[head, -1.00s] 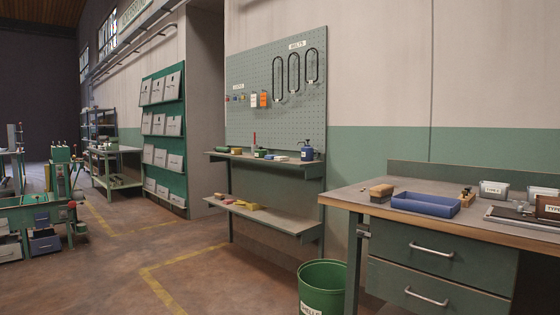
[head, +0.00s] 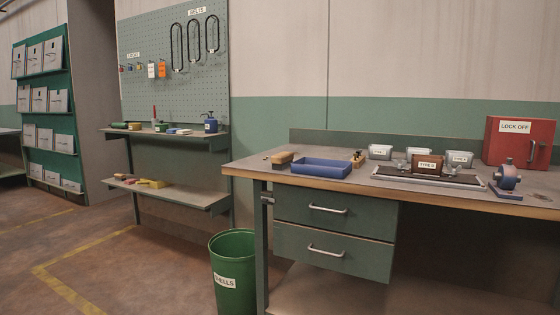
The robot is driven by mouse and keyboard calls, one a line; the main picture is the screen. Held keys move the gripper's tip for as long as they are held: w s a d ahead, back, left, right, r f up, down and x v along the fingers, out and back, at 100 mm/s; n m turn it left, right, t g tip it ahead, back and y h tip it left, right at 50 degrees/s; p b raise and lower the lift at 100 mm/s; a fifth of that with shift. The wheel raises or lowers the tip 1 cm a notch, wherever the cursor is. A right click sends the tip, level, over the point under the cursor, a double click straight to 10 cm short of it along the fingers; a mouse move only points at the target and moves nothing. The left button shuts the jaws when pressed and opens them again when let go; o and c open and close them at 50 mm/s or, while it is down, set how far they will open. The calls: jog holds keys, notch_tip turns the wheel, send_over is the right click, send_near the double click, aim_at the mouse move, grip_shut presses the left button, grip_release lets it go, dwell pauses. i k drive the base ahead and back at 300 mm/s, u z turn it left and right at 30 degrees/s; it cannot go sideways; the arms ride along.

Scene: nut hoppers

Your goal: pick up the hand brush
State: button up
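A small brown block-shaped thing with a tan top (head: 282,158), which looks like the hand brush, lies on the workbench (head: 240,168) near its left end. It is just left of the blue tray (head: 320,174) and apart from other things except perhaps the tray's corner; I cannot tell if they touch. It is too small to make out bristles clearly. My gripper is not in view.
The bench also holds TYPE-labelled bins (head: 459,159), a metal tray (head: 384,178), a blue-grey device (head: 507,177) and a red LOCK OFF box (head: 519,141). A green SHELLS bin (head: 233,270) stands at the bench's left. Floor at lower left is clear.

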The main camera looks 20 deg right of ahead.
aim_at(281, 161)
jog(key=z, duration=0.35)
jog(key=i, duration=1.75)
jog(key=z, duration=0.35)
